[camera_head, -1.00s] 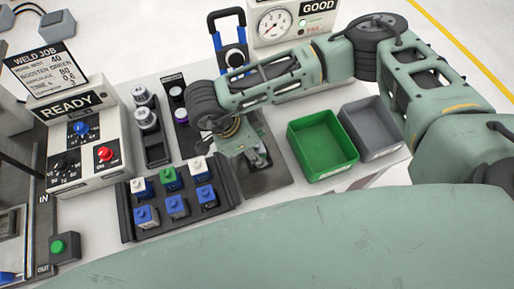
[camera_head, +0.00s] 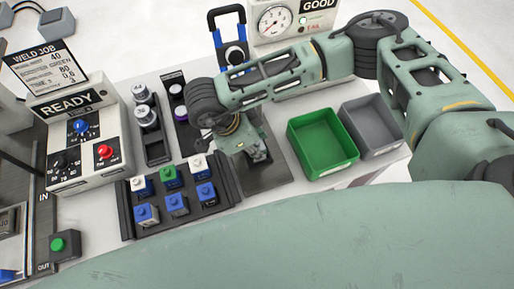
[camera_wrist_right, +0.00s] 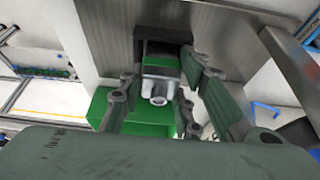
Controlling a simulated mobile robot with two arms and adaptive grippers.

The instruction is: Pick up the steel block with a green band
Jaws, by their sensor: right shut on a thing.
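My right gripper (camera_head: 257,153) is over the dark metal plate between the block rack and the green bin. In the right wrist view its fingers (camera_wrist_right: 160,92) are shut on the steel block with a green band (camera_wrist_right: 161,72). The block has a pale round knob and stands against a dark holder (camera_wrist_right: 150,42). In the head view the gripper and wrist mostly hide this block. I cannot tell whether it is clear of the holder. My left gripper is not in view.
A black rack (camera_head: 128,222) of blue, white and green-topped blocks stands left of the gripper. A green bin (camera_head: 322,146) and a grey bin (camera_head: 372,128), both empty, stand to its right. A READY control box (camera_head: 84,150) and a gauge box (camera_head: 290,22) stand behind.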

